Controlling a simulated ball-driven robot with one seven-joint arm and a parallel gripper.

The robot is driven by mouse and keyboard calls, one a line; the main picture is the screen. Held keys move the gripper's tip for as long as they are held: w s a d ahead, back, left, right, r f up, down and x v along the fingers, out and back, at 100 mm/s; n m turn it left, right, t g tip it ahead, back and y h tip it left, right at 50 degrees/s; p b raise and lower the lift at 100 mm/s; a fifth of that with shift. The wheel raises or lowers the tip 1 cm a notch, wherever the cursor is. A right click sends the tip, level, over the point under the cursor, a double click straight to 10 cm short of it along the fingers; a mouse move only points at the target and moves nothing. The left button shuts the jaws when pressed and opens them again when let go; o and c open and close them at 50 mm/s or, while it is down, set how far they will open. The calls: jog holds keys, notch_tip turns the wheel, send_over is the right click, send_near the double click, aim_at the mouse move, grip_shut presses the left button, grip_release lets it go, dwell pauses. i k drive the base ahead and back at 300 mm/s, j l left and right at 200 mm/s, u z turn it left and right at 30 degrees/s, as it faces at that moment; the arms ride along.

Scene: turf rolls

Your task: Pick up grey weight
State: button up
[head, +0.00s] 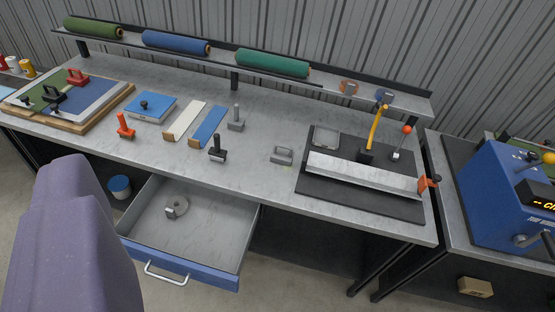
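A small grey block with a loop handle (283,155), which looks like the grey weight, sits upright on the grey workbench top (255,175). It stands right of the middle of the bench, just left of a black mat (380,205). Nothing covers it and nothing touches it. My gripper is not in view. A purple part of my own arm fills the lower left of the picture, well apart from the weight.
An open drawer (210,240) below the bench holds a grey ring-shaped item (174,207). A shelf with turf rolls (272,63) runs behind. A long metal bar (360,174) lies right.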

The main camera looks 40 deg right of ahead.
aim_at(280, 156)
jog(key=i+l+u, duration=0.1)
jog(key=i+l, duration=1.65)
jog(key=l, duration=0.15)
